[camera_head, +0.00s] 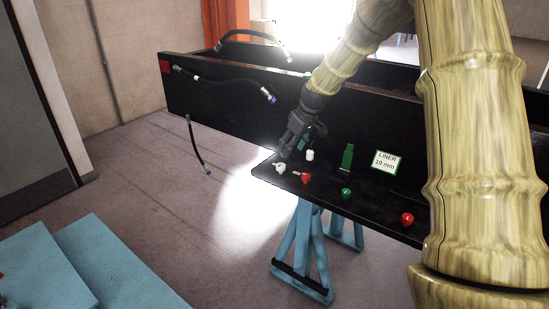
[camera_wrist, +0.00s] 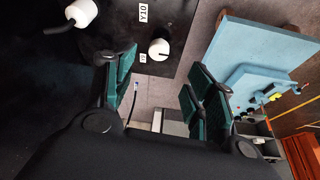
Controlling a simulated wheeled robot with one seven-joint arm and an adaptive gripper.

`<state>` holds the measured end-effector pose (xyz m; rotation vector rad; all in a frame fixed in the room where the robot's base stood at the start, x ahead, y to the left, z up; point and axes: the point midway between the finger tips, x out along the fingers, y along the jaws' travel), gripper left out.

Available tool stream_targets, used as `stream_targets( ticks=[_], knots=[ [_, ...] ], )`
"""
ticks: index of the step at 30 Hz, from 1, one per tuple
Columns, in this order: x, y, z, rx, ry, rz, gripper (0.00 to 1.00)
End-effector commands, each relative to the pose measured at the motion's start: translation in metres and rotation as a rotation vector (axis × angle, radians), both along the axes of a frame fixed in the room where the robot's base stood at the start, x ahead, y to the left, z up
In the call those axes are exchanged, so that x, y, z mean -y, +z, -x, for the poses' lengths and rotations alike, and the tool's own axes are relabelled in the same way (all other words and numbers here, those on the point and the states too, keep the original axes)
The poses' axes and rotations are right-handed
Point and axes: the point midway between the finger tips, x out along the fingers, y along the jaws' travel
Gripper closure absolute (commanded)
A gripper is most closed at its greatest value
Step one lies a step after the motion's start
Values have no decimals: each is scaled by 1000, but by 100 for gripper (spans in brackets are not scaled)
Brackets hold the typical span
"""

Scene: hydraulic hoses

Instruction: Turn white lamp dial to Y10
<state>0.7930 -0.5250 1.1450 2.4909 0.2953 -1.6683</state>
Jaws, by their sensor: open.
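The white dial (camera_head: 280,168) sits near the left front corner of the black bench shelf. In the wrist view the white dial (camera_wrist: 159,49) is a round knob with a dark mark on its face. A Y10 label (camera_wrist: 143,13) and a Y0-like label (camera_wrist: 142,58) lie beside it. I cannot tell which label the mark points to. A white cylinder, likely the lamp (camera_head: 310,155), stands behind the dial; it also shows in the wrist view (camera_wrist: 82,13). My gripper (camera_head: 287,150) is open and empty, close above the dial. Its green-padded fingers (camera_wrist: 163,78) are spread apart, not visibly touching the dial.
A red dial (camera_head: 305,178), a green dial (camera_head: 346,193) and another red knob (camera_head: 407,218) sit to the right. A green upright piece (camera_head: 347,157) and a LINER 10 mm sign (camera_head: 387,162) stand behind. Black hoses (camera_head: 235,82) hang on the bench panel.

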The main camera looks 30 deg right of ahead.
Motion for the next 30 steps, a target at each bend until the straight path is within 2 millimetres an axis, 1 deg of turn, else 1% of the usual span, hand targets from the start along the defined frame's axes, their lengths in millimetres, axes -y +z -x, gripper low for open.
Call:
stream_targets(
  ticks=[4,8,21,30],
  knots=[
    [1,-2,0,-1,-1,-1,45],
    [2,-11,-3,-2,-3,-1,45],
    [-3,-56,-21,-2,-2,0,45],
    [-7,-84,-33,-1,-1,0,45]
  ],
)
